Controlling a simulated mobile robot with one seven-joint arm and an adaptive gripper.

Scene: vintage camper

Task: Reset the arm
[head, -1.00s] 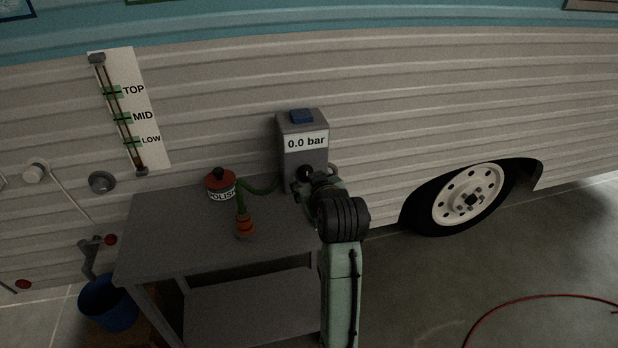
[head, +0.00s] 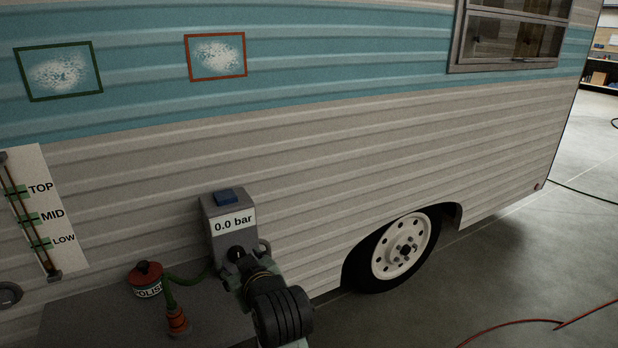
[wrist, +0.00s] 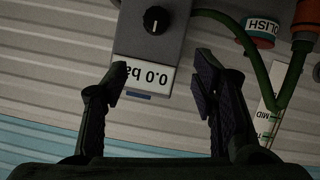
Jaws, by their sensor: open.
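My gripper (wrist: 160,82) is open and empty in the wrist view, its two dark fingers apart. Between and beyond the fingers stands the grey gauge box (wrist: 152,45), which looks upside down there, with a black knob and a "0.0 bar" label. In the head view my gripper (head: 238,262) is in front of the lower part of the gauge box (head: 218,244), and my arm partly hides it. The fingertips are too small and dark there to make out. I cannot tell from these views how far the fingers are from the box.
A grey table (head: 95,325) carries a red-lidded polish tin (head: 147,278) and an orange fitting (head: 177,320) on a green hose. The camper wall (head: 330,170) rises behind. A wheel (head: 402,246) stands right of the box. A red cable (head: 540,322) lies on the open floor at right.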

